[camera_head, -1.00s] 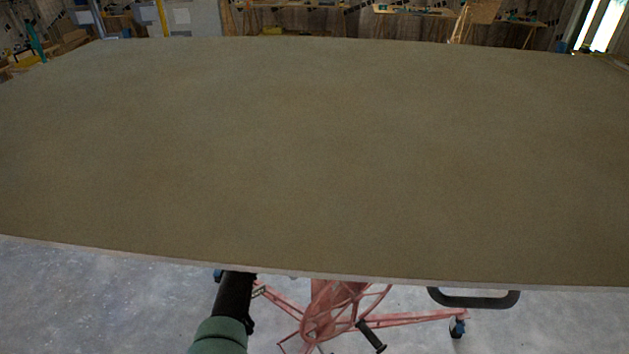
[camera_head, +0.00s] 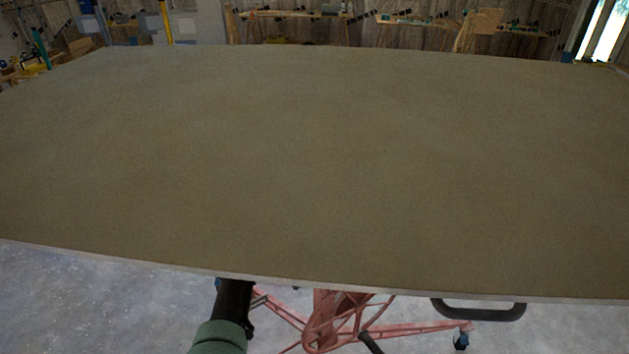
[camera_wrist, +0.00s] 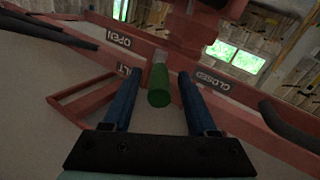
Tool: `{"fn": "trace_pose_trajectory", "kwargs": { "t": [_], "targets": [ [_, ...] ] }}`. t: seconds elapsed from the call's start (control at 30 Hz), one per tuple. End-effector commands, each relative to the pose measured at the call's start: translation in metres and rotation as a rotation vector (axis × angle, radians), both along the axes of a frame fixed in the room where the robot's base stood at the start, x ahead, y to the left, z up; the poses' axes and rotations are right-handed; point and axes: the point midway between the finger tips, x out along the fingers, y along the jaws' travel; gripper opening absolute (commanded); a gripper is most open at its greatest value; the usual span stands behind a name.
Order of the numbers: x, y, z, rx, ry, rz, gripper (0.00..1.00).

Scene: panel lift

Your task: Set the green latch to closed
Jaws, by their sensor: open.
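The green latch (camera_wrist: 158,86) shows in the wrist view as a short green cylinder on the red lift frame. It stands between an "OPEN" label (camera_wrist: 119,36) on the left and a "CLOSED" label (camera_wrist: 213,80) on the right. My gripper (camera_wrist: 157,80) is open, with one blue finger on each side of the latch. I cannot tell whether either finger touches it. In the head view the gripper and the latch are hidden under the large brown panel (camera_head: 320,160); only part of my arm shows below its near edge.
The panel lies on the red lift (camera_head: 335,320) and fills most of the head view. A black handle (camera_head: 480,311) sticks out under its near edge at the right. A caster (camera_head: 460,340) stands on the grey floor. Workbenches (camera_head: 410,20) stand at the back.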

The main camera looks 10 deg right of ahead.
Motion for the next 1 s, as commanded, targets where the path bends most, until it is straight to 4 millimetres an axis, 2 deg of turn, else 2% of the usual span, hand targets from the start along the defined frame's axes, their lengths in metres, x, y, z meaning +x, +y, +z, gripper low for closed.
{"fn": "trace_pose_trajectory", "kwargs": {
  "t": [0.27, 0.8, 1.0],
  "targets": [
    [-0.01, 0.011, 0.003, -0.001, 0.002, 0.003, 0.58],
    [-0.073, 0.066, 0.001, -0.002, 0.0, 0.003, 0.58],
    [-0.09, 0.08, 0.001, 0.0, 0.0, 0.002, 0.58]
  ]
}}
